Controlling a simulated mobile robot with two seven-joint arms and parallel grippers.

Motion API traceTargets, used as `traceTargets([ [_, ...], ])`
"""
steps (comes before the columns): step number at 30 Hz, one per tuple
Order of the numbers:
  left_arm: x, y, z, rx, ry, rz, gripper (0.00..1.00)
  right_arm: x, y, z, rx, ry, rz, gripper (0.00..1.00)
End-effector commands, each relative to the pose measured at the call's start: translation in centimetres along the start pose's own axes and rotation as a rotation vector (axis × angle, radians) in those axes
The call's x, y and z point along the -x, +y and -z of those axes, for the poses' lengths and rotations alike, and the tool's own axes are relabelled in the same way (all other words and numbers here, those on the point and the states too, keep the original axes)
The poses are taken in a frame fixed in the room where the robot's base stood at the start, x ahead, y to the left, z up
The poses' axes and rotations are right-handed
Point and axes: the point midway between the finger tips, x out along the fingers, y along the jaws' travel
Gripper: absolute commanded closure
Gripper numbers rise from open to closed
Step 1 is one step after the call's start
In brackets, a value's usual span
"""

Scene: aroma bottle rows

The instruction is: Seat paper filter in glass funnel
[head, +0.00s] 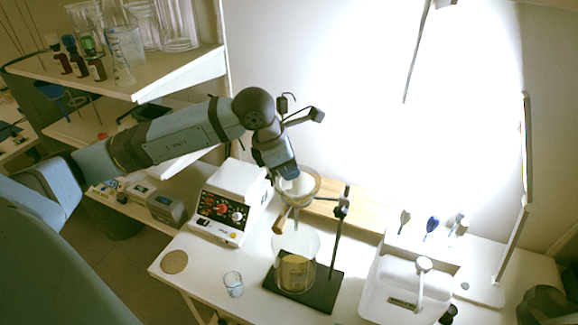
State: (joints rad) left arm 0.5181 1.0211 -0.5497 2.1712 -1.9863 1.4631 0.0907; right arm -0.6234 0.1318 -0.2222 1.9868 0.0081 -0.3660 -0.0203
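The glass funnel (314,193) sits in a ring clamped to a stand (338,230), above a glass beaker (297,248) with yellowish contents. My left gripper (284,178) points down at the left rim of the funnel, with its fingertips at or just above the opening. A pale shape (297,186) inside the funnel may be the paper filter, but I cannot tell it apart from the glass. Whether my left fingers hold anything is too small to see. My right gripper is not in view.
A white instrument with knobs (229,205) stands left of the stand. A small glass (233,284) and a round cork-coloured disc (174,262) are on the front of the bench. Shelves with glassware (175,25) are at upper left.

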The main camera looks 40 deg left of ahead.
Motion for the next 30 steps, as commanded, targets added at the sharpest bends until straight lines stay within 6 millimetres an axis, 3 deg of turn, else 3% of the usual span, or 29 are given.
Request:
traceTargets([
  [13, -0.5, 0.0, 0.2, 0.0, 0.0, 0.0, 1.0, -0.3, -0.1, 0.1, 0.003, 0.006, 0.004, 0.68],
  [17, -0.5, 0.0, 0.2, 0.0, 0.0, 0.0, 0.7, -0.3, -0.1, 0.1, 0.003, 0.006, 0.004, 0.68],
  [18, -0.5, 0.0, 0.2, 0.0, 0.0, 0.0, 0.68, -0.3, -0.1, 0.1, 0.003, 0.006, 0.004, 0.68],
  [26, -0.4, 0.0, 0.2, 0.0, -0.001, -0.001, 0.68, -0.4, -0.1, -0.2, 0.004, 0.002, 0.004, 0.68],
  [30, 0.7, 0.1, 0.2, 0.0, -0.003, -0.003, 0.68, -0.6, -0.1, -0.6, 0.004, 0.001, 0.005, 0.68],
])
